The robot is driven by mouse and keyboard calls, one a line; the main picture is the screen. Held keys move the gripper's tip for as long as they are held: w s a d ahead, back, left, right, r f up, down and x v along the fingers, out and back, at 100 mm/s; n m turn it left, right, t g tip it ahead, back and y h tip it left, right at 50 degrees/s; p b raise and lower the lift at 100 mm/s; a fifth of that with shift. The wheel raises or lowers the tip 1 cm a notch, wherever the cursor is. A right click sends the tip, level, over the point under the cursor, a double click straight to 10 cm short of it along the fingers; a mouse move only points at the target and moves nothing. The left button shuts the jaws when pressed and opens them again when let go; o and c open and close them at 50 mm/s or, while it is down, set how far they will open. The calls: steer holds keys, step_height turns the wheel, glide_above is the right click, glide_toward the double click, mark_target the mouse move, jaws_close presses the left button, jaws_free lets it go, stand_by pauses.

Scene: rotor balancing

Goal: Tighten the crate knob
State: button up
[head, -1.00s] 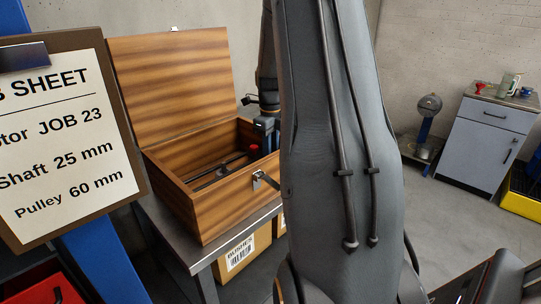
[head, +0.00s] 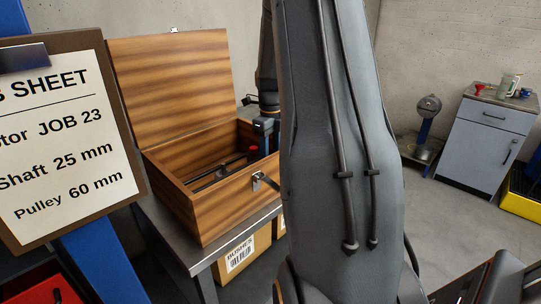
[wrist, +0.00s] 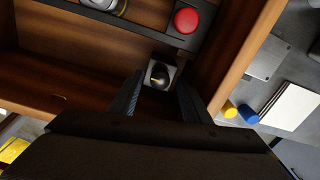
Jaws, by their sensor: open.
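The wooden crate (head: 215,205) stands open on a metal table, its lid tilted back. In the wrist view, its wooden wall (wrist: 245,50) runs along the right. A small black knob (wrist: 160,74) with a yellow mark sits on a pale square block inside the crate. My gripper (wrist: 160,88) is open, with one dark finger on each side of the knob's near side. I cannot tell whether the fingers touch it. In the head view, my gripper is at the crate's right side, partly hidden by my arm, and the knob cannot be made out.
A round red knob (wrist: 187,20) sits on a dark bar just beyond the black knob. Yellow (wrist: 230,109) and blue (wrist: 249,114) round pieces lie outside the crate wall, near a white pad (wrist: 290,107). A job sheet board (head: 65,140) stands at left.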

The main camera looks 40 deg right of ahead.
steer(key=shift+r, duration=0.15)
steer(key=shift+r+b, duration=0.9)
steer(key=shift+r, duration=2.9)
